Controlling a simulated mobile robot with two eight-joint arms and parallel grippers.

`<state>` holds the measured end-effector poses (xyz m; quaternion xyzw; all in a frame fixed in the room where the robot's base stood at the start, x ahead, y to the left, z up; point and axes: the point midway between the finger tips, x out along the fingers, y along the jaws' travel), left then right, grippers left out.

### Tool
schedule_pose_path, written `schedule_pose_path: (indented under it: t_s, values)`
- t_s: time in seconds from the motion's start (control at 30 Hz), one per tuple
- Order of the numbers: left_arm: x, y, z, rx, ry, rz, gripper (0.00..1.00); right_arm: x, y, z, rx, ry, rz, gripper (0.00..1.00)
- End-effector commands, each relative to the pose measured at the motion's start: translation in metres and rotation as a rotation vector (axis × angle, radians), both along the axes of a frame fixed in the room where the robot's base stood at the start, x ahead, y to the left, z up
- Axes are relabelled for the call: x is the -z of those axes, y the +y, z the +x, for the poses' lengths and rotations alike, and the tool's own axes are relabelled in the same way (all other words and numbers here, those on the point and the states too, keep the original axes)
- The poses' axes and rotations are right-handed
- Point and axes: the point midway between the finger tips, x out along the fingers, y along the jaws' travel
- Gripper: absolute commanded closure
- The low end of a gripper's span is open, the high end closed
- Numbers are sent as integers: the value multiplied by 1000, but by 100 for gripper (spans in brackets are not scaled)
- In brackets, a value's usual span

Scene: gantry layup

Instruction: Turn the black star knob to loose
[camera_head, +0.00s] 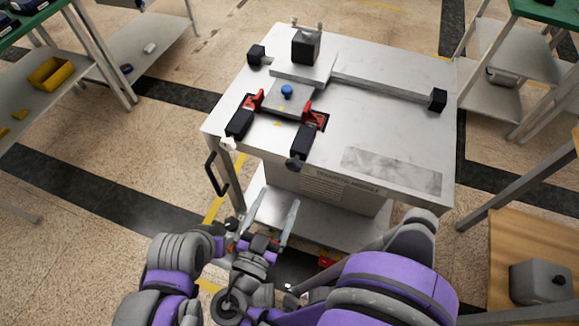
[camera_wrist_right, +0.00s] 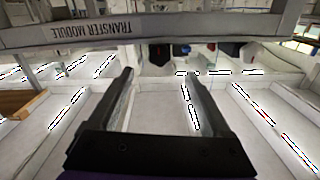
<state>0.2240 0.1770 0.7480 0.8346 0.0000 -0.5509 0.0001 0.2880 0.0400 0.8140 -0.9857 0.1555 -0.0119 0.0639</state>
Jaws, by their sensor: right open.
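A small dark knob (camera_head: 297,163) sits at the front of the right clamp on the white cart top; its star shape is too small to make out, so I cannot be sure it is the black star knob. Its turn position cannot be read. My right gripper (camera_head: 279,197) is open and empty, low in front of the cart and apart from the knob. In the right wrist view, its two fingers (camera_wrist_right: 158,80) stand wide apart with nothing between them. Part of my left arm shows at the lower left, but its gripper cannot be made out.
The white cart (camera_head: 390,130) carries two red clamps with black handles, a blue knob (camera_head: 287,91), a black block (camera_head: 305,47) and a long rail (camera_head: 385,85). A black handle (camera_head: 216,173) sticks out at its left. Shelves stand at both sides; floor is clear left.

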Motion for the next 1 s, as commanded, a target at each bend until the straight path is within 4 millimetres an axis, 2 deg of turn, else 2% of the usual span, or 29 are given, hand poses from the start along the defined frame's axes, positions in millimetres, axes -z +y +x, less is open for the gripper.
schedule_pose_path:
  t_s: [0.3, 0.5, 0.9, 1.0]
  values:
    - [0, 0, 0, 0, 0, 0, 50, 0, -21, 58, 6, 3, -3, 17]
    - [0, 0, 0, 0, 0, 0, 50, 0, -28, 82, 4, 3, -2, 17]
    - [1, 0, 0, 0, 0, 0, 50, 0, -30, 90, 1, 4, -2, 17]
    - [1, 0, 0, 0, 0, 0, 50, 0, -30, 90, 1, 4, -2, 35]
